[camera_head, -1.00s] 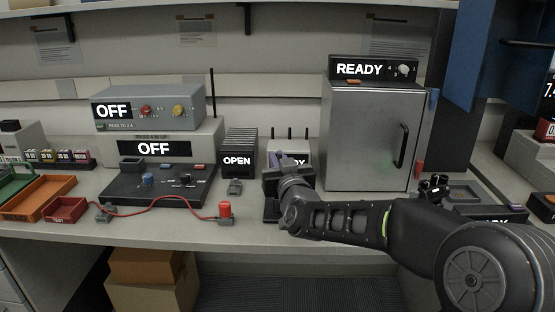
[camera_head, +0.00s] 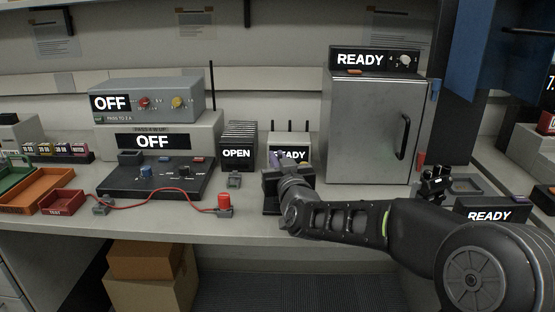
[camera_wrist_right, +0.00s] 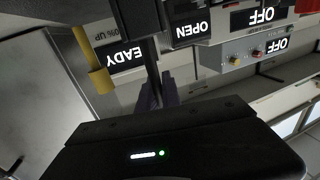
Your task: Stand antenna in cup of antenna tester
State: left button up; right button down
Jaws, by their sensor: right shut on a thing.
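My right gripper (camera_head: 277,172) is in front of the small white box with a READY sign (camera_head: 288,146), its jaws near the box's left side. The purple fingers (camera_wrist_right: 157,97) are shut on a thin dark rod, which looks like the antenna (camera_wrist_right: 149,62); in the wrist view it runs from the fingers to the top edge. Its far end is hidden, and the head view does not show it clearly. I cannot tell for sure which unit is the antenna tester or see its cup. Another READY panel (camera_head: 490,216) is at the right. My left gripper is not in view.
A grey oven-like cabinet (camera_head: 368,135) stands right of the gripper. Left are an OPEN rack (camera_head: 237,153), two OFF units (camera_head: 150,103), a black control panel (camera_head: 155,180) and a red cable (camera_head: 165,193).

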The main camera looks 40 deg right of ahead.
jog(key=shift+f, duration=0.3)
jog(key=c, duration=1.5)
grip_release()
jog(key=shift+o, duration=0.2)
jog(key=shift+s, duration=0.1)
jog(key=v, duration=0.7)
jog(key=shift+s+a, duration=0.15)
jog(key=shift+s, duration=0.15)
